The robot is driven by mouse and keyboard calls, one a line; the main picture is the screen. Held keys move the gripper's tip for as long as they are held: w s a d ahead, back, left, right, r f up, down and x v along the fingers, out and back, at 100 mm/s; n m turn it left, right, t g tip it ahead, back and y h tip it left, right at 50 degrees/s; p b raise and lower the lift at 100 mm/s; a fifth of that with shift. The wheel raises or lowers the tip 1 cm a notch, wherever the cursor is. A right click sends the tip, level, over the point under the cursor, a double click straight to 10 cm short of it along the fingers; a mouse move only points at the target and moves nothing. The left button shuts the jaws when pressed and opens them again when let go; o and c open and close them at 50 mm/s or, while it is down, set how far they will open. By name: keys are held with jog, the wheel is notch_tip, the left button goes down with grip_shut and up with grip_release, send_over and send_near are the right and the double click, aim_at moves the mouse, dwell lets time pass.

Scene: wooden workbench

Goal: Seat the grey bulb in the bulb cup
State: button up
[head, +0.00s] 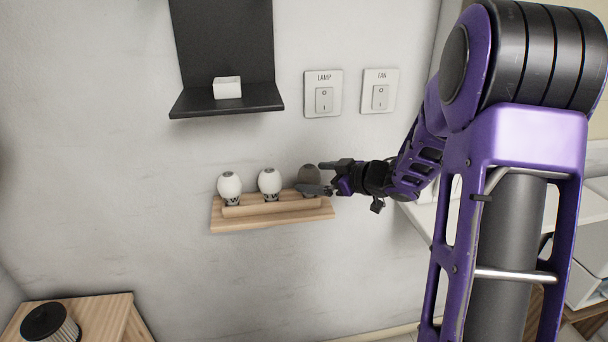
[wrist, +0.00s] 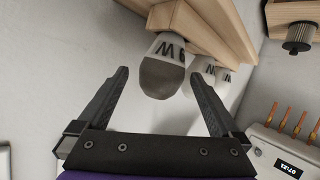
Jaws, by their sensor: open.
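The grey bulb (head: 309,178) stands at the right end of a small wooden wall rack (head: 276,222). In the wrist view the grey bulb (wrist: 162,78) shows a dark rounded end and a pale collar with a dark letter. My gripper (head: 311,177) is open, coming from the right, with its fingers on either side of the bulb's line. In the wrist view my gripper (wrist: 160,75) has visible gaps between both fingers and the bulb. A small white square cup (head: 228,88), possibly the bulb cup, stands on a black wall shelf (head: 255,101).
Two white bulbs, one at the left (head: 230,187) and one in the middle (head: 269,183), share the rack. LAMP (head: 323,94) and FAN (head: 380,92) switches are on the wall above. A dark-topped ribbed cylinder (head: 48,325) stands on a wooden cabinet (head: 105,315) at lower left.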

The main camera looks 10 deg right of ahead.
jog(key=p+v, duration=0.1)
jog(key=v, duration=1.1)
jog(key=shift+a+p, duration=0.15)
jog(key=shift+p, duration=0.15)
